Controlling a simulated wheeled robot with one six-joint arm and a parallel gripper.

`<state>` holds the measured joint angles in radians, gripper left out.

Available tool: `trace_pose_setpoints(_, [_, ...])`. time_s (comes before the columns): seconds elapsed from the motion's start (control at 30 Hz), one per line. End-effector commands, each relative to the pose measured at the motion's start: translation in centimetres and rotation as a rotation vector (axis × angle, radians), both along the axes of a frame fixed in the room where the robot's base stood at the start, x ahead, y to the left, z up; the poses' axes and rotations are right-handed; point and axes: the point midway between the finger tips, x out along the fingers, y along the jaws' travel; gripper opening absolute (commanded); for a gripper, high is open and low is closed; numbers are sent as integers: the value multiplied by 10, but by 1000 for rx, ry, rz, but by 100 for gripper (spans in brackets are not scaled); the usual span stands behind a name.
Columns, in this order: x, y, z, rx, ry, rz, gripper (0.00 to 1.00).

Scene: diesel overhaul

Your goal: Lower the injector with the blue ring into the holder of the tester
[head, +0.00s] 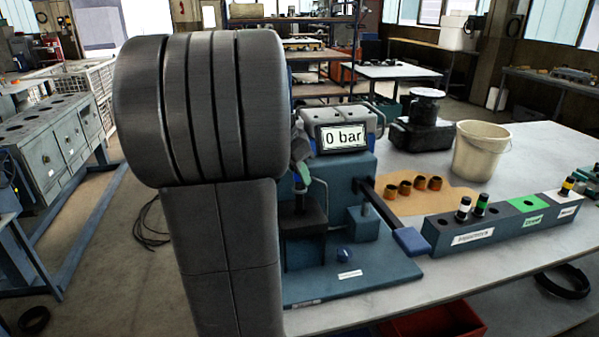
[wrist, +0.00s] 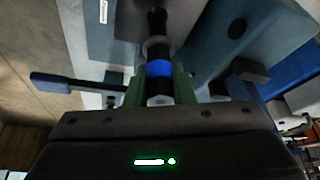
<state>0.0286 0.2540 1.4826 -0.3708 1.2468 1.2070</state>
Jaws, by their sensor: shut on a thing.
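The injector with the blue ring (wrist: 159,69) is gripped between the two green fingers of my gripper (wrist: 160,88) in the wrist view. Its dark narrow end points away from the gripper. The blue tester (head: 345,185) stands on the bench in the head view, with a display (head: 341,137) reading 0 bar. A dark block on the tester, apparently the holder (head: 303,217), sits just below my gripper (head: 302,172). My arm covers most of the gripper there. I cannot tell whether the injector's tip is above the holder or inside it.
A lever with a blue handle (head: 411,241) sticks out at the tester's right. A long rack (head: 490,232) holds several injectors with other ring colours. Copper-coloured cups lie on a tan mat (head: 445,198). A cream bucket (head: 481,150) stands behind. The front bench edge is mostly clear.

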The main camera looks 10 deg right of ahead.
Motion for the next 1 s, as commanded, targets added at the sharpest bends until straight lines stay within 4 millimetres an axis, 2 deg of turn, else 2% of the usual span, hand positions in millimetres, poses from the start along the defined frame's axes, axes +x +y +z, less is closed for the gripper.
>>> trace_pose_setpoints(0.8, [0,0,-30,-1,0,0,0])
trace_pose_setpoints(1.0, [0,0,-31,-1,-1,0,0])
